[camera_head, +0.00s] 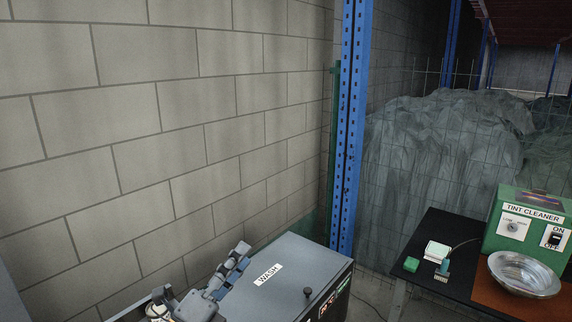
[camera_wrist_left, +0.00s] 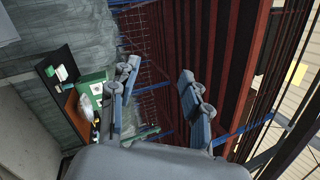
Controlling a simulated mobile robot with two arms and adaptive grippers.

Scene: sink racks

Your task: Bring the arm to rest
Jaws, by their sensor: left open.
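My left gripper (camera_head: 238,256) shows at the bottom of the head view, in front of the grey box marked WASH (camera_head: 285,270). Its fingers point up and away; I cannot tell from this view whether it touches the box. In the left wrist view the two fingers of this gripper (camera_wrist_left: 160,78) are spread wide, with nothing between them. My right gripper is in neither view.
A dark table (camera_head: 428,252) at the right bears a green TINT CLEANER box (camera_head: 506,206), a metal bowl (camera_head: 524,275) and small items. A blue rack post (camera_head: 348,130) rises behind the WASH box. A block wall (camera_head: 150,140) fills the left.

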